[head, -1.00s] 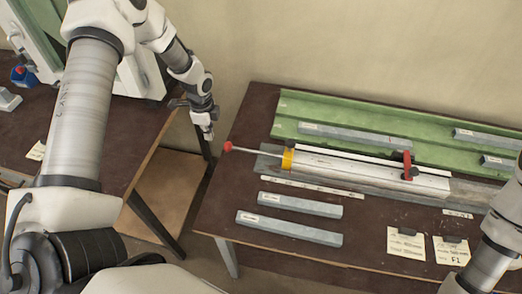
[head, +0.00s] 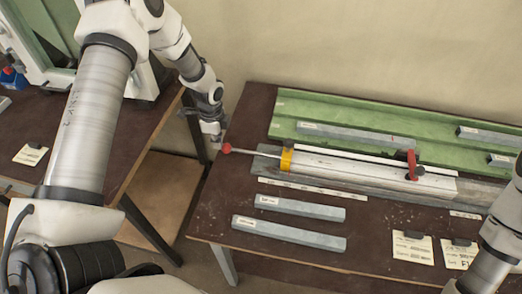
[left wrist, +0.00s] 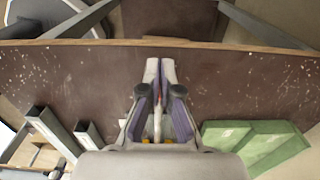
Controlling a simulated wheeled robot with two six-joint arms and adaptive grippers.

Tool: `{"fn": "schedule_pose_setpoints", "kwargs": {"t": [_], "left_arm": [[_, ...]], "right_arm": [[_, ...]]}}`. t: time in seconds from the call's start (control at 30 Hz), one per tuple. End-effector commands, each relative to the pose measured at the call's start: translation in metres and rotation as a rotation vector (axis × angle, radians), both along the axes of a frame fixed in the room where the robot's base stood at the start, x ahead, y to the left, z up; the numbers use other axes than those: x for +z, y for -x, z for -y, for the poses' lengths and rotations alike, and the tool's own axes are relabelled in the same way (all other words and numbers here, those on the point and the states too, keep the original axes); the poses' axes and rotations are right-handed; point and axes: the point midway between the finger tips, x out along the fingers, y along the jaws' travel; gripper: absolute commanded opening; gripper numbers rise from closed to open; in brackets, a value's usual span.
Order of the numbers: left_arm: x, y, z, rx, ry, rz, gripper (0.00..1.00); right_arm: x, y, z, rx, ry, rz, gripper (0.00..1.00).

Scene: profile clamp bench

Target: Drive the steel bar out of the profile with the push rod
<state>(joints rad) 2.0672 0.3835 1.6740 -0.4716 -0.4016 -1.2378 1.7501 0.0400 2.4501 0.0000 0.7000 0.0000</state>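The pale profile (head: 360,172) lies along the bench under a red clamp (head: 412,166). The push rod (head: 254,153) runs out of the yellow collar (head: 287,160) at the profile's left end and ends in a red knob (head: 227,148). My left gripper (head: 214,137) points down just left of the knob. In the left wrist view its fingers (left wrist: 160,66) converge to nearly touching tips, and nothing is clearly held. Whether it touches the knob is unclear. I cannot make out the steel bar inside the profile. My right gripper is out of view.
A green channel (head: 300,106) lies behind the profile with several grey bars. Two labelled bars (head: 300,208) (head: 288,233) lie in front. Note cards (head: 412,247) are at the front right. A gap separates this bench from the left table (head: 92,150).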

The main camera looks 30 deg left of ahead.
Motion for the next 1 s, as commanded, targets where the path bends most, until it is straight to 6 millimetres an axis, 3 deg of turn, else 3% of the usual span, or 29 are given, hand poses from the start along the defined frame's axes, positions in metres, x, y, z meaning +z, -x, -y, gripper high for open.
{"fn": "schedule_pose_setpoints", "kwargs": {"t": [1.0], "left_arm": [[-0.001, -0.018, 0.075, -0.001, -0.001, 0.000, 0.00]], "right_arm": [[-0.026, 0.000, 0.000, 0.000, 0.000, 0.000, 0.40]]}}
